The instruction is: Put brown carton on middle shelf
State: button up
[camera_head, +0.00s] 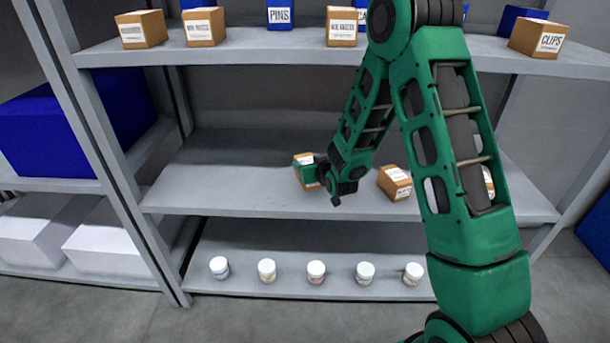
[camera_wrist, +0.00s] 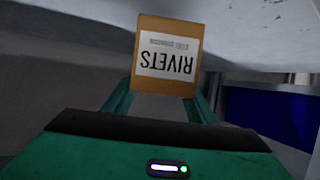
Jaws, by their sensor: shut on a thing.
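The brown carton (camera_wrist: 167,80) is between my gripper's fingers in the wrist view. Its white label reads RIVETS, upside down in that view. In the head view the same carton (camera_head: 304,172) shows partly behind my gripper (camera_head: 308,170), at the middle shelf (camera_head: 240,185), left of centre. My gripper is shut on the carton. I cannot tell whether the carton's underside touches the shelf.
Another brown carton (camera_head: 394,182) sits on the middle shelf to the right, and one more is partly behind my arm. The shelf's left part is clear. The top shelf (camera_head: 265,45) holds brown and blue cartons. White jars (camera_head: 316,272) line the bottom shelf.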

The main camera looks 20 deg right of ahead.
jog(key=shift+f, duration=2)
jog(key=o, duration=1.3)
